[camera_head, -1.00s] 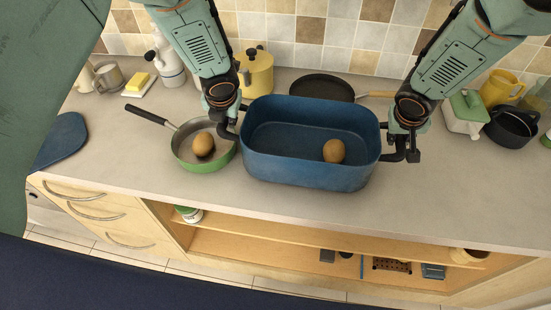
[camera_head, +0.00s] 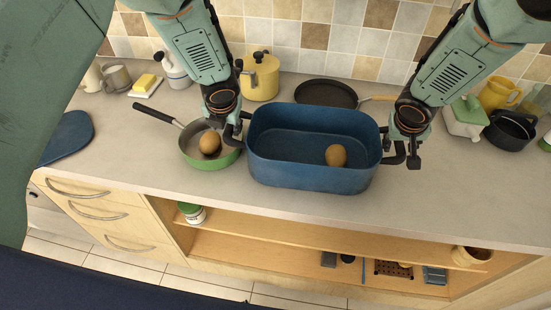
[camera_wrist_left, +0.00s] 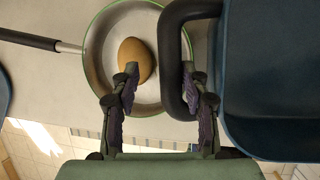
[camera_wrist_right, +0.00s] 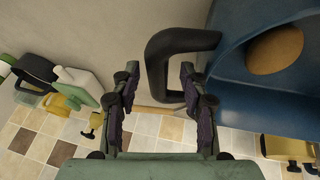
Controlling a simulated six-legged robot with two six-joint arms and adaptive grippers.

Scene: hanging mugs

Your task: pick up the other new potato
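One brown potato (camera_head: 210,143) lies in the green-rimmed frying pan (camera_head: 222,160), left of the blue tub (camera_head: 310,174). Another brown potato (camera_head: 336,155) lies inside the tub, right of its middle; the right wrist view also shows it (camera_wrist_right: 275,50). My left gripper (camera_head: 233,133) is at the tub's left handle (camera_wrist_left: 172,60). Its fingers are spread with the handle between them, beside the pan's potato (camera_wrist_left: 136,60). My right gripper (camera_head: 400,154) is at the tub's right handle (camera_wrist_right: 157,70), its fingers also spread around it. Neither gripper visibly clamps its handle.
A dark pan (camera_head: 326,94) and a yellow pot (camera_head: 262,76) stand behind the tub. A green-lidded dish (camera_head: 464,120) and a black pot (camera_head: 510,131) are at the right. A blue board (camera_head: 68,138) lies far left. The front counter strip is clear.

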